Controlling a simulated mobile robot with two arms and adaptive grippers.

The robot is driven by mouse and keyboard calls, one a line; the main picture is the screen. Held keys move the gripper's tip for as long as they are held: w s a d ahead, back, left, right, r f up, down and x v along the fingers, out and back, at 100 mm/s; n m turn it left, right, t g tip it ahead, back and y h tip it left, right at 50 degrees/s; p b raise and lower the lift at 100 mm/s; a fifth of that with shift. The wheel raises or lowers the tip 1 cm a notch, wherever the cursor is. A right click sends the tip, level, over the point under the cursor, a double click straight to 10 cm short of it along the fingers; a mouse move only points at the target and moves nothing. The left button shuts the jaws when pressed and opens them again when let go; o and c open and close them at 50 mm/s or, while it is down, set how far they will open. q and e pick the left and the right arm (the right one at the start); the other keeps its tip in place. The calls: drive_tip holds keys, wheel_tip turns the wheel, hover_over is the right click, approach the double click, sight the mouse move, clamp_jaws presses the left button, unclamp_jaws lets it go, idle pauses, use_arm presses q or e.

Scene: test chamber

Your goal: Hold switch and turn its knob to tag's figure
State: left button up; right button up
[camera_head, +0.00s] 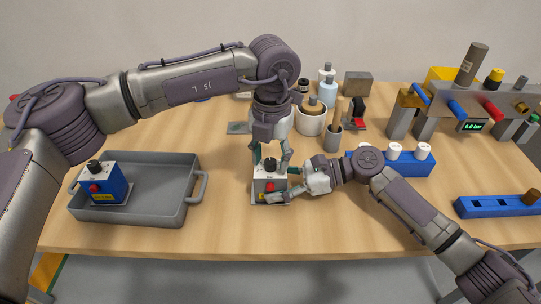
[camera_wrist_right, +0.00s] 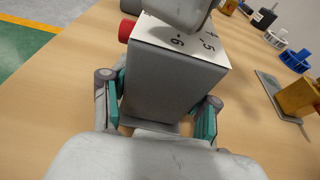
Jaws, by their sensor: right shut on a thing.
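The grey-white switch box (camera_head: 262,184) stands on the table, with a black knob (camera_head: 269,163) on top, a red button on its front and a yellow label low down. My right gripper (camera_head: 280,190) is shut on the box from the right. In the right wrist view the grey box (camera_wrist_right: 172,85) sits between the teal finger pads, with dial figures 5 and 6 on its white top. My left gripper (camera_head: 271,160) points down with its fingers spread on either side of the knob. Whether they touch it is unclear. The label's figure is too small to read.
A grey tray (camera_head: 185,212) at left holds a blue switch box (camera_head: 113,188) with a red button and yellow label. Pots and bottles, a blue rack (camera_head: 405,165) and a valve stand (camera_head: 430,105) lie behind and right. The front table strip is clear.

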use_arm(q)
clamp_jaws()
drive_tip(key=m, duration=0.6)
drive_tip(key=shift+m, duration=0.3)
drive_tip(key=m, duration=0.5)
drive_tip(key=shift+m, duration=0.3)
idle(0.3)
drive_tip(key=shift+o, duration=0.5)
unclamp_jaws()
drive_tip(key=shift+r, duration=0.15)
